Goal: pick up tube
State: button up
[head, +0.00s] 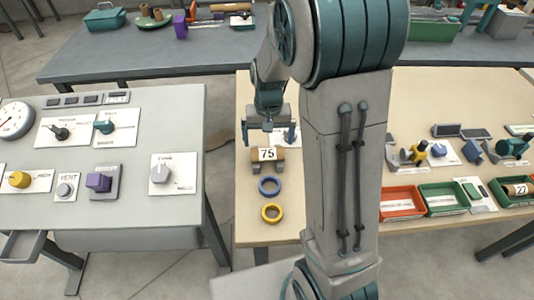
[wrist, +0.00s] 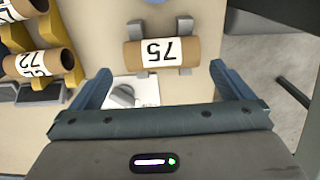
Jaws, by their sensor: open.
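A brown cardboard tube with a white label marked 75 (head: 267,154) lies on a small grey stand near the left edge of the beige table. In the wrist view the tube (wrist: 162,52) lies level across two grey supports, just beyond the fingers. My gripper (head: 269,130) is over the table just behind the tube in the head view. In the wrist view my gripper (wrist: 160,82) is open, with one blue finger toward each end of the tube. Nothing is between the fingers but table and a white plate with a grey knob.
A blue ring (head: 269,186) and a yellow ring (head: 271,213) lie in front of the tube. A grey control panel (head: 130,215) stands left across a gap. Red (head: 401,203) and green trays (head: 442,198) stand right. Other tubes (wrist: 38,62) sit on yellow holders.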

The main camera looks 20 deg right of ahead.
aim_at(267, 150)
jog(key=shift+w+a+f+p, duration=0.1)
jog(key=shift+f+p, duration=0.1)
jog(key=shift+f, duration=1.35)
jog(key=shift+w+f+p, duration=0.1)
jog(key=shift+f+p, duration=0.05)
jog(key=shift+f, duration=1.4)
jog(key=c, duration=0.7)
